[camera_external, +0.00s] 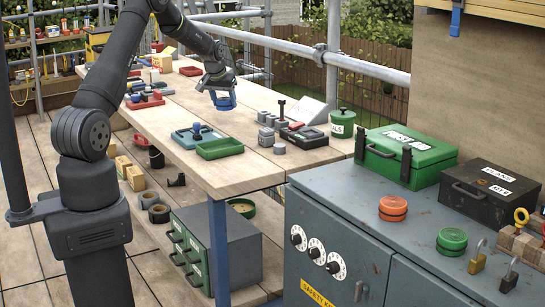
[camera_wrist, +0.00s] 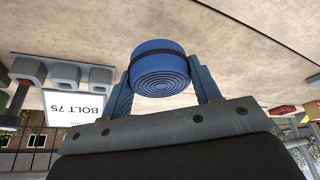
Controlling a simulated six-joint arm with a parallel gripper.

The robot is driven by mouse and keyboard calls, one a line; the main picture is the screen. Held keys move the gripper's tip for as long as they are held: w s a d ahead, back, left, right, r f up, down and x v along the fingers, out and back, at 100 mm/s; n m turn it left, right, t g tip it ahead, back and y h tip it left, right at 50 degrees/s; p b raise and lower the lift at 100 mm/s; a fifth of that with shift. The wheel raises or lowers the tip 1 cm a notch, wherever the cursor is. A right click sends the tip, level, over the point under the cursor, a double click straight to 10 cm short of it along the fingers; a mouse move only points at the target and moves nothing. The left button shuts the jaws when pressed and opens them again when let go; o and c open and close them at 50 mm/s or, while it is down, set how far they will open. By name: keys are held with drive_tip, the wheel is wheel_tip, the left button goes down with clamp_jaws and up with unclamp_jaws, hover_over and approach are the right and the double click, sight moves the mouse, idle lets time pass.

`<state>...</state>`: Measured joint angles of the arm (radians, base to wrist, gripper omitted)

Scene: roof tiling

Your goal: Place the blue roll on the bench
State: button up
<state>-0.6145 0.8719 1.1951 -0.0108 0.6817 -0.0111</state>
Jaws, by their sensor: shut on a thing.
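The blue roll (camera_wrist: 160,72) is a coiled blue strip with a dark band round it. In the wrist view it sits between the two fingers of my gripper (camera_wrist: 163,88), which is shut on it. In the outside view my gripper (camera_external: 222,98) points down over the wooden bench (camera_external: 232,122), with the blue roll (camera_external: 224,103) at its tips. The roll looks close above the bench top; I cannot tell whether it touches.
Grey blocks (camera_external: 270,120) and a black case (camera_external: 303,137) lie right of the gripper. A green tray (camera_external: 219,149) and a blue tray (camera_external: 190,140) are in front. Red and blue tools (camera_external: 147,100) lie to the left. A green pot (camera_external: 342,122) stands at the bench's right end.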

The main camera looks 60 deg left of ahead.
sight(223, 122)
drive_tip(key=shift+a+f, duration=0.45)
drive_tip(key=shift+a, duration=0.3)
drive_tip(key=shift+f, duration=2)
drive_tip(key=shift+f, duration=0.1)
drive_tip(key=o, duration=1)
drive_tip(key=shift+o, duration=0.2)
drive_tip(key=v, duration=1.2)
drive_tip(key=shift+a, duration=0.1)
